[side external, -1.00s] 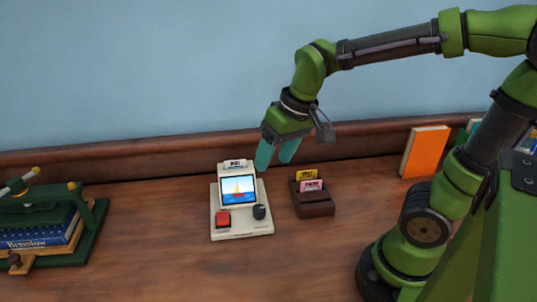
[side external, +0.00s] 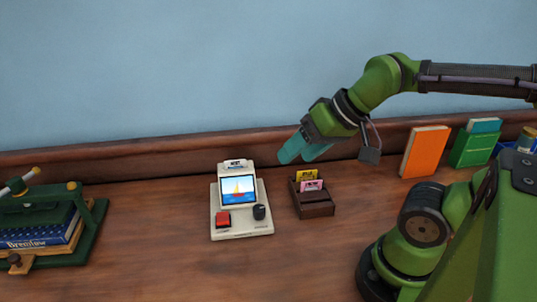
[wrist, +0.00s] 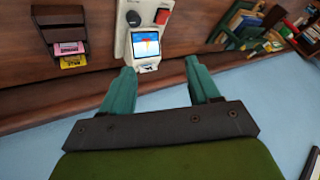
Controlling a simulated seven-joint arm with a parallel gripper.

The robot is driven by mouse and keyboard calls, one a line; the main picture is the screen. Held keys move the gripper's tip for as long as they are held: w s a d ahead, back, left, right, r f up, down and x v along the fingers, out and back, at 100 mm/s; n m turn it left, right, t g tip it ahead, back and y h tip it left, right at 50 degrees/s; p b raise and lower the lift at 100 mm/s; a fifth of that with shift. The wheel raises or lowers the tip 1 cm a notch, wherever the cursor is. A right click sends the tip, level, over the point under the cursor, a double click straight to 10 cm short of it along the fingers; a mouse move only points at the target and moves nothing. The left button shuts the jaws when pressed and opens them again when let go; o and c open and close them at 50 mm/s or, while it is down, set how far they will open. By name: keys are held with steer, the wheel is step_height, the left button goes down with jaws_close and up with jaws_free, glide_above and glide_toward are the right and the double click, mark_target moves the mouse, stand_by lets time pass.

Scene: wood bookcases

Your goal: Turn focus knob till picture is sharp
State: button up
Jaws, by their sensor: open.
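The cream picture viewer (side external: 240,229) stands on the wood surface left of centre in the side view. Its small screen (side external: 239,190) shows a sailboat on blue water, and the picture looks sharp at this size. The black focus knob (side external: 259,212) is at the viewer's front right, beside a red button (side external: 223,218). In the wrist view the viewer (wrist: 121,42) is upside down, with the knob (wrist: 134,18) above the screen. My gripper (side external: 301,154) is open and empty, raised behind and to the right of the viewer, clear of the knob. Its teal fingers also show in the wrist view (wrist: 161,90).
A dark wooden holder (side external: 316,209) with yellow and pink cards stands right of the viewer. An orange book (side external: 424,151) and a green box (side external: 474,149) stand at the back right. The front surface is clear.

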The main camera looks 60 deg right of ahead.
steer(key=w+f+n+g, duration=0.2)
steer(key=w+f+g, duration=0.1)
steer(key=w, duration=0.2)
steer(key=n+g+h, duration=0.2)
steer(key=n+g, duration=0.2)
steer(key=n, duration=0.5)
glide_toward(259, 208)
step_height(259, 208, down, 8)
steer(key=shift+w+f, duration=0.1)
steer(key=shift+f, duration=0.15)
steer(key=c, duration=1)
steer(key=shift+c, duration=0.2)
steer(key=shift+m, duration=3.2)
